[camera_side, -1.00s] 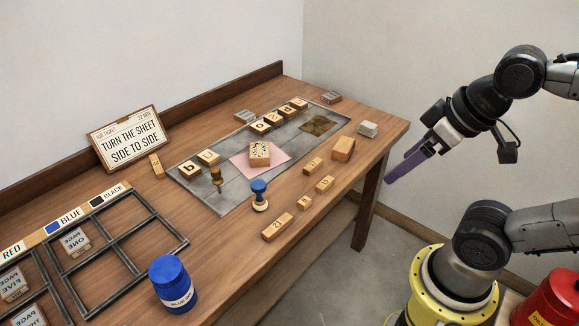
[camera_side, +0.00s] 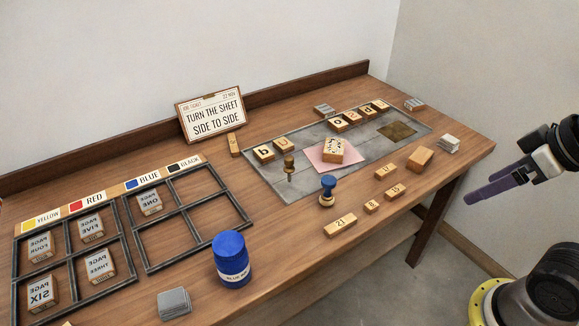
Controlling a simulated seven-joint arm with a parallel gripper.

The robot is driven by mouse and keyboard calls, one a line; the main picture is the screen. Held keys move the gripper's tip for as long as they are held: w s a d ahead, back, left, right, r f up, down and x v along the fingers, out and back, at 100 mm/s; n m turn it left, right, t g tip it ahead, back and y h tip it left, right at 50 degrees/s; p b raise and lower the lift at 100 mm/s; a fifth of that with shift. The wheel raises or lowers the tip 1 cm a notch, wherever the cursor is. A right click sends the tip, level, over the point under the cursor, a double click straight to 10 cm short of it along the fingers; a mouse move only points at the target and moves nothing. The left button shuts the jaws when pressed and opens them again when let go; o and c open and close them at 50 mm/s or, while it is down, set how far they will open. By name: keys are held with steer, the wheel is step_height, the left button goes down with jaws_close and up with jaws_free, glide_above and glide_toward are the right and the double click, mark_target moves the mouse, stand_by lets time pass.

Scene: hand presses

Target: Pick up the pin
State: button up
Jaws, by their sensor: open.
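A small pin-like tool with a brown, brass-toned handle and a thin shaft (camera_side: 289,164) stands upright on the grey metal sheet (camera_side: 276,176), left of a pink paper (camera_side: 318,160). It looks like the pin, and its tip is too small to make out. My gripper (camera_side: 470,197), with purple fingers, is open and empty at the right, off the front right side of the table and far from the pin. Its fingers point left and slightly down.
A blue-knobbed stamp (camera_side: 327,190) stands right of the pin. Lettered blocks (camera_side: 264,152) and a block on the pink paper (camera_side: 333,149) are nearby. Numbered blocks (camera_side: 340,224) lie in front. A blue jar (camera_side: 232,260) and divided frames (camera_side: 188,219) are at left.

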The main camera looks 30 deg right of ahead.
steer(key=shift+c, duration=0.4)
steer(key=shift+c, duration=1.2)
